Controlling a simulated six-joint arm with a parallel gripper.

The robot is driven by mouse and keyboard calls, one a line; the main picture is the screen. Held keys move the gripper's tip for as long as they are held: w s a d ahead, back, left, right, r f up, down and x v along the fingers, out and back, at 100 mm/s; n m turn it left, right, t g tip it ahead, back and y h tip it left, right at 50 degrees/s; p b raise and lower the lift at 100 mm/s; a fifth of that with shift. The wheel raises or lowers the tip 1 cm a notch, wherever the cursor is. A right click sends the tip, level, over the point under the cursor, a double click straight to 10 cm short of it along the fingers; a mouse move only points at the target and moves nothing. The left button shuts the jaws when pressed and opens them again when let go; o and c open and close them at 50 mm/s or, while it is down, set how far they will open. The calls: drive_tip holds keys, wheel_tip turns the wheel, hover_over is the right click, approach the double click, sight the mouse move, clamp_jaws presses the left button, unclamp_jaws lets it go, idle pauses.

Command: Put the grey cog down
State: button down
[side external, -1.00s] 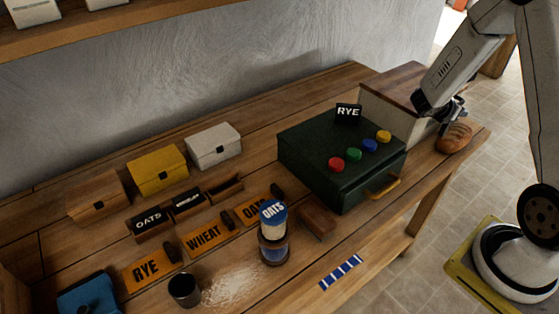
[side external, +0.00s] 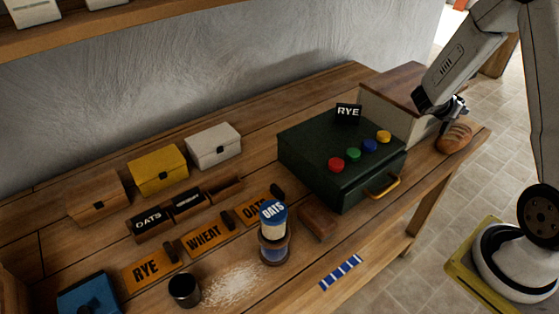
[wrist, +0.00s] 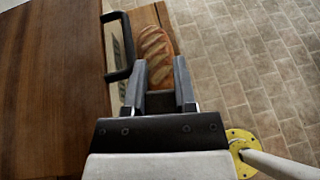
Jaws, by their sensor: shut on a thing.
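My gripper (side external: 452,112) is at the right end of the bench, above and beside the bread loaf, next to the wooden-lidded bin. In the wrist view my gripper (wrist: 162,78) has its two dark fingers a short gap apart, shut on a dark grey piece (wrist: 160,102) between them. I take this piece to be the grey cog; its teeth and outline cannot be made out. In the side view the cog is too small and too covered by the fingers to tell apart.
The bread loaf (side external: 454,138) lies at the bench's right end, near the edge. The bin (side external: 392,108) stands left of it. A dark green box (side external: 330,185) with coloured knobs is farther left. Tiled floor lies beyond the edge. A jar (side external: 274,248) stands at the front.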

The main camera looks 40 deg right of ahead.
wheel_tip(320, 180, up, 8)
drive_tip(key=w+a+r+n+t+y, duration=0.1)
drive_tip(key=w+a+n+t+y, duration=0.1)
drive_tip(key=w+a+n+t, duration=1.1)
drive_tip(key=w+a+n+t+y, duration=0.15)
drive_tip(key=a+y, duration=0.25)
drive_tip(key=a, duration=0.7)
drive_tip(key=w+a+f+n+y, duration=0.1)
drive_tip(key=w+a+n+y, duration=0.2)
drive_tip(key=a, duration=0.8)
drive_tip(key=w+a+n+t+y, duration=0.15)
drive_tip(key=a+y, duration=0.25)
drive_tip(key=a, duration=0.6)
drive_tip(key=shift+n, duration=0.4)
drive_tip(key=f, duration=0.5)
drive_tip(key=shift+a, duration=0.4)
drive_tip(key=shift+w, duration=0.1)
